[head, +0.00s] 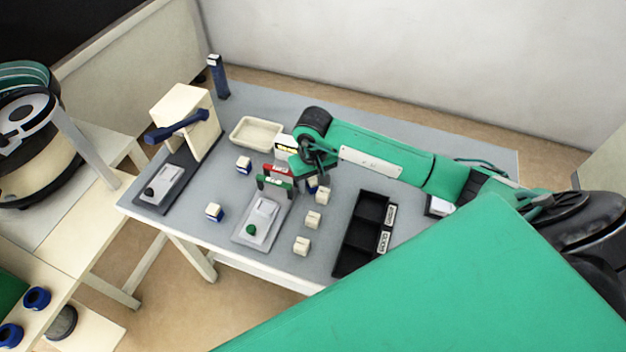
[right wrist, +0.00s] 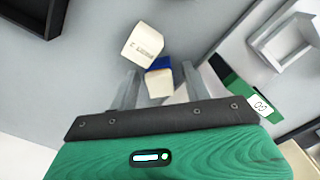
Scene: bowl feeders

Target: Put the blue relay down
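A blue-and-cream relay (right wrist: 158,83) lies between the two fingers of my right gripper (right wrist: 160,90) in the right wrist view. Gaps show between it and each finger, so the gripper looks open around it. In the head view, my right gripper (head: 312,176) is low over the table, and a bit of the blue relay (head: 312,184) shows under it. A cream relay (right wrist: 142,45) with dark print sits close to the blue one. My left gripper is not in view.
Cream relays (head: 313,219) stand in a row left of a black compartment tray (head: 349,230). A grey fixture (head: 250,229) with a green button is left of them. Two other blue-and-cream relays (head: 243,165) (head: 213,212), a cream tray (head: 256,133) and a lever press (head: 187,120) are further left.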

